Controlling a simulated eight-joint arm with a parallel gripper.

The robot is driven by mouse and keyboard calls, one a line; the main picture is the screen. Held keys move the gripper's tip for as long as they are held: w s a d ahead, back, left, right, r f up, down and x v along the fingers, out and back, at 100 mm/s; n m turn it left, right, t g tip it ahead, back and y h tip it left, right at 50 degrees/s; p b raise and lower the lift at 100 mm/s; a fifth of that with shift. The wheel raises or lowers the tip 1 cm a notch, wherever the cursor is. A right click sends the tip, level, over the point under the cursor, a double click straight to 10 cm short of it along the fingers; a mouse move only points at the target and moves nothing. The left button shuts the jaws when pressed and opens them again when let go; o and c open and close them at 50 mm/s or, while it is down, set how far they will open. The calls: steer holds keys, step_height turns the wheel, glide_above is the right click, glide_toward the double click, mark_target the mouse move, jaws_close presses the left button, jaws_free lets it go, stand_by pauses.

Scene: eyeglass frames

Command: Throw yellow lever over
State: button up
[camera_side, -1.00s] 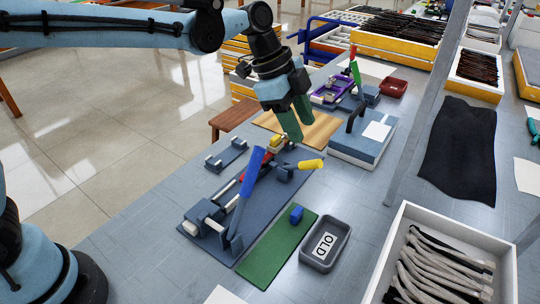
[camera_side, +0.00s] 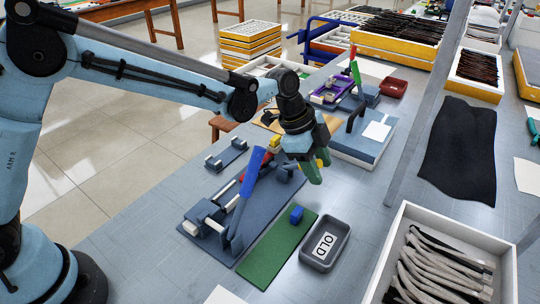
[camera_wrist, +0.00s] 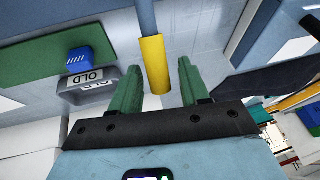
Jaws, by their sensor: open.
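The yellow lever (camera_wrist: 154,66) shows in the wrist view as a yellow sleeve on a grey-blue rod. Its end lies between the two green fingers of my gripper (camera_wrist: 159,72), with a gap on each side. In the side view my gripper (camera_side: 316,168) is over the right end of the dark blue fixture (camera_side: 265,205) and mostly hides the yellow lever. My gripper is open and holds nothing. The blue lever (camera_side: 250,171) on the same fixture stands tilted upward.
A green mat (camera_side: 272,258) with a blue block (camera_side: 296,214) lies in front of the fixture. A grey tray marked OLD (camera_side: 344,228) is to its right. A blue box-like stand (camera_side: 352,154) is behind my gripper.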

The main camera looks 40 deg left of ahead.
jaws_close()
steer(key=shift+a+r, duration=0.1)
steer(key=shift+r, duration=0.05)
steer(key=a+r+h, duration=0.1)
steer(key=h, duration=0.1)
steer(key=a+r+h, duration=0.1)
steer(key=h, duration=0.1)
steer(key=shift+a+r+n+h, duration=0.25)
steer(key=shift+a+n+h, duration=0.05)
steer(key=shift+a+h, duration=0.1)
steer(key=shift+a+r+n+t+h, duration=0.15)
steer(key=shift+a+r+h, duration=0.15)
steer(key=shift+a+h, duration=0.6)
steer(key=shift+a+r+n+t+h, duration=0.25)
steer(key=shift+a+h, duration=0.35)
steer(key=shift+h, duration=0.6)
